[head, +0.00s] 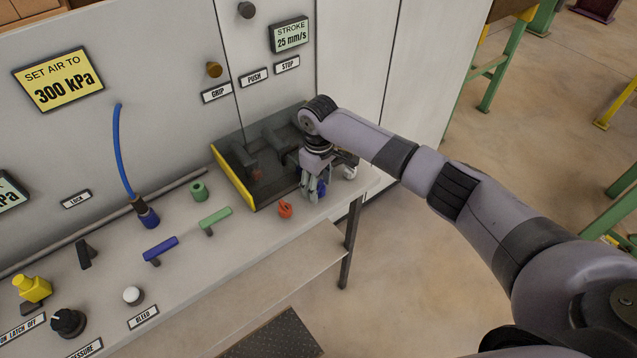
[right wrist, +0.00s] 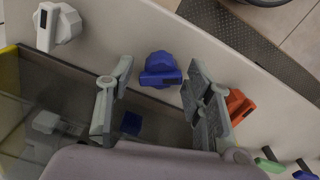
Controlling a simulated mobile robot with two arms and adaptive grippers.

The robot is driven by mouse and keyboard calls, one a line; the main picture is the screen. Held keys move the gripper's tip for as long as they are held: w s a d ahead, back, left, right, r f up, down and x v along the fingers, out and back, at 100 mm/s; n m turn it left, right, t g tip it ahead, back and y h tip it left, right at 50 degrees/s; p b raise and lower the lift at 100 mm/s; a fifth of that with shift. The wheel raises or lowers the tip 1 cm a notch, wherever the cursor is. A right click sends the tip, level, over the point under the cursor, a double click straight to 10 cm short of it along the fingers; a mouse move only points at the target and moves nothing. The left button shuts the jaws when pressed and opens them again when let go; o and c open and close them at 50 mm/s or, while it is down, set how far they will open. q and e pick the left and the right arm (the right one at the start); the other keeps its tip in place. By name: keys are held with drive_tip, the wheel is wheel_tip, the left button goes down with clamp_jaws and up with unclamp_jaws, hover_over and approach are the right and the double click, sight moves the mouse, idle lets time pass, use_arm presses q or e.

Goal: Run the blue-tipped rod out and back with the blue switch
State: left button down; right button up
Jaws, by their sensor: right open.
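The blue switch (right wrist: 160,72) stands on the bench beside the dark clear-sided box; in the head view only a bit of its blue shows under my gripper. My right gripper (right wrist: 158,68) is open, with one finger on each side of the blue switch; I cannot tell whether they touch it. In the head view the right gripper (head: 315,182) points down at the bench's right end. A blue square piece (right wrist: 131,123) shows inside the box, perhaps the blue rod tip. The rod itself is not clear. My left gripper is out of view.
The dark box (head: 240,181) with a yellow edge stands close to the gripper. An orange switch (right wrist: 238,105) and a white switch (right wrist: 58,25) flank the blue one. A green lever (head: 215,217) and a blue lever (head: 161,248) stand further left. Open floor lies to the right.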

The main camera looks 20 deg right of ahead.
sight(319, 186)
drive_tip(key=shift+r, duration=0.15)
wheel_tip(319, 186, up, 12)
idle(0.4)
drive_tip(key=shift+f, duration=0.2)
